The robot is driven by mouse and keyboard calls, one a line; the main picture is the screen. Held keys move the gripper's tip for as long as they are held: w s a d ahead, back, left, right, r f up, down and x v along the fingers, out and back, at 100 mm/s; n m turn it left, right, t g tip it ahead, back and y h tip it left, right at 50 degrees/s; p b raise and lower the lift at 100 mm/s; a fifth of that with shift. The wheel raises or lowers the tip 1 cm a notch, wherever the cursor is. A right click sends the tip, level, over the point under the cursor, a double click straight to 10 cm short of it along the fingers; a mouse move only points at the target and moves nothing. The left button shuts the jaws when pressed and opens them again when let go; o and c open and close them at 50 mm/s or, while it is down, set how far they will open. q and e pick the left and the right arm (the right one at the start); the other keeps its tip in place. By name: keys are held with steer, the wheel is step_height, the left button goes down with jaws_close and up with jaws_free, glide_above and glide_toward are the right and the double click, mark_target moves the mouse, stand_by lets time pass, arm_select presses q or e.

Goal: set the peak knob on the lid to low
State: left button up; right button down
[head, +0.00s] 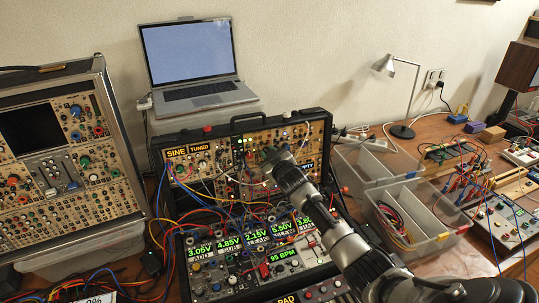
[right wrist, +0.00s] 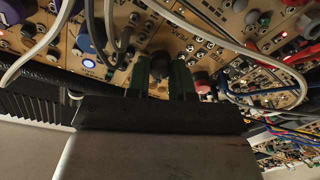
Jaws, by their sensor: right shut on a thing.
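The lid (head: 318,114) of the open black case stands upright, filled with tan modules, knobs and patch cables. My right gripper (head: 271,156) reaches up from the lower right to the middle of the lid's panel. In the right wrist view, its two green-edged fingers (right wrist: 161,76) are shut on a dark round knob (right wrist: 161,62). Lettering that looks like PEAK stands beside this knob on the tan panel. The knob's pointer and any low mark cannot be made out. In the head view my gripper hides the knob. My left gripper is not in view.
Patch cables hang close around my right gripper. The case's lower half (head: 207,286) holds lit green displays. A laptop (head: 190,62) stands behind, another synth case (head: 65,165) at left. Clear bins (head: 420,238), a lamp (head: 402,131) and wired boards crowd the right bench.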

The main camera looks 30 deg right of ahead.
steer(key=n+p, duration=0.1)
steer(key=n, duration=0.9)
steer(key=shift+g+y+p, duration=0.35)
steer(key=shift+g+y, duration=0.05)
steer(key=shift+n, duration=0.3)
steer(key=c, duration=1)
jaws_free()
steer(key=shift+s+a+r+b, duration=0.2)
steer(key=shift+s+a+b, duration=0.05)
steer(key=shift+s, duration=1.55)
steer(key=shift+s+a+r+b, duration=0.2)
steer(key=shift+s+a, duration=0.05)
steer(key=shift+s, duration=1.5)
steer(key=shift+s+a+r+b, duration=0.2)
steer(key=shift+s+a+b, duration=0.05)
steer(key=shift+s, duration=1.55)
